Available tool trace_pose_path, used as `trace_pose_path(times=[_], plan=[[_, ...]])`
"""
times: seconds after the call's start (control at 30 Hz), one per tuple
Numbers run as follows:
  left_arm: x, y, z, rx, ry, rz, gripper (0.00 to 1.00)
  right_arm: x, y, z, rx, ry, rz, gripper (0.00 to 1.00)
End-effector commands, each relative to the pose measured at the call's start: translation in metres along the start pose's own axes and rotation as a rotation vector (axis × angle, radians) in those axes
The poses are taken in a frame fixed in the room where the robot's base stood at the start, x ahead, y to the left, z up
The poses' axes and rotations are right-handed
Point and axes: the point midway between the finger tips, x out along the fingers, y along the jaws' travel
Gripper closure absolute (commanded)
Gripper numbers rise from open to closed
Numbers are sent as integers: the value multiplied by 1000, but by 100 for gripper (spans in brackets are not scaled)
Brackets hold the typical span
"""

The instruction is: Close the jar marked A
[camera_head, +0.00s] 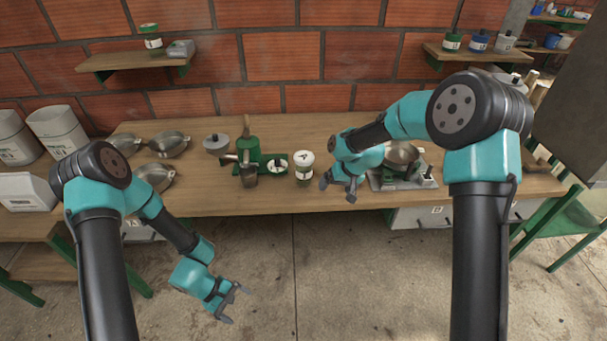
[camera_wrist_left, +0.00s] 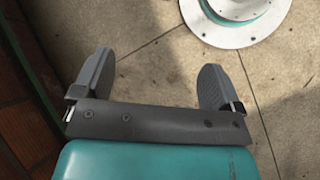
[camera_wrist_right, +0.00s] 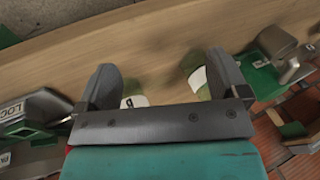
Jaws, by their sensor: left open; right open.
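A small jar (camera_head: 304,170) with a white top, a dark mark that looks like an A, and a green lower part stands upright on the wooden table. Whether the white top is a seated lid is too small to tell. My right gripper (camera_head: 338,190) is open and empty, just right of this jar and near the table's front edge. Its wrist view shows blurred white-and-green items (camera_wrist_right: 196,78) by the fingers; I cannot tell which is the jar. My left gripper (camera_head: 237,304) is open and empty, low over the floor in front of the table.
A scale with a bowl (camera_head: 402,158) stands to the right. Metal pans (camera_head: 168,144) lie at left. Wall shelves (camera_head: 136,60) hold more jars. The table front between pans and cup is clear.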

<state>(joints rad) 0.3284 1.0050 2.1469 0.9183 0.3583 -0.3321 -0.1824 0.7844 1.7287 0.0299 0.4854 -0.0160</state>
Motion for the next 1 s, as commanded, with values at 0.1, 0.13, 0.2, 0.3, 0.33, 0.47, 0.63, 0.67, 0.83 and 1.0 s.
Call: trace_pose_path(times=[0.1, 0.13, 0.2, 0.3, 0.33, 0.47, 0.63, 0.67, 0.83, 1.0], plan=[[1, 26, 8, -114, -50, 95, 9, -11, -21, -26, -102, -17, 6, 7], [1, 34, 10, -142, -63, 119, 9, -14, -25, -32, -130, -23, 9, 7], [0, 51, 15, -207, -93, 177, 9, -17, -34, -42, -194, -40, 16, 7], [-3, 77, 22, -297, -134, 260, 9, -21, -44, -56, -286, -65, 31, 7], [-4, 85, 24, -323, -147, 286, 9, -22, -48, -60, -315, -71, 35, 7], [-11, 121, 30, -435, -202, 403, 9, -25, -60, -75, -439, -110, 59, 7], [-26, 173, 34, -577, -280, 578, 9, -30, -77, -94, -608, -166, 94, 7], [-29, 182, 34, -601, -293, 610, 9, -30, -80, -97, -637, -176, 101, 7], [-52, 231, 32, -720, -370, 799, 9, -37, -97, -114, -794, -237, 139, 7], [-80, 273, 25, -810, -441, 987, 9, -46, -113, -127, -930, -298, 175, 7]])
